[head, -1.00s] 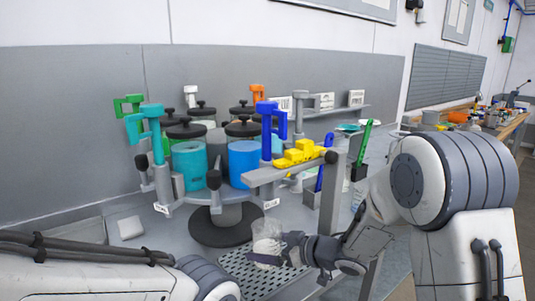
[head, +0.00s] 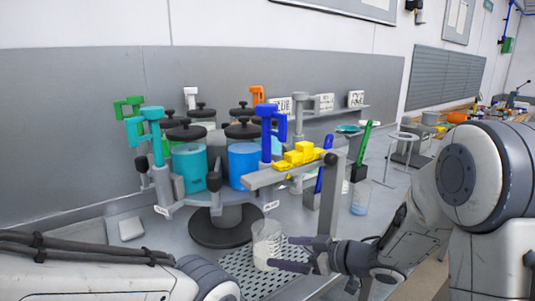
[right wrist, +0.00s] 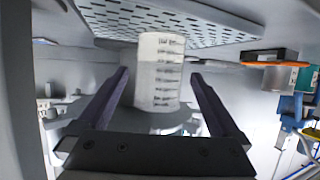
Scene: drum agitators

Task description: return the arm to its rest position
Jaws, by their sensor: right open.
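My right gripper (head: 282,252) is open, with its two fingers spread, just to the right of a clear beaker (head: 266,244). The beaker stands upright on the perforated grey drip tray (head: 238,268) and has pale content in its lower part. In the right wrist view the beaker (right wrist: 159,72) shows ahead, between the open fingertips (right wrist: 160,74), with dark graduation marks and visible gaps on both sides. My left gripper is not in view.
A carousel with lidded drums, including a teal drum (head: 189,167) and a blue drum (head: 243,165), stands behind the beaker. A yellow block piece (head: 299,155) sits on a grey arm above the gripper. Another beaker (head: 361,198) and a ring stand (head: 402,150) are at the right.

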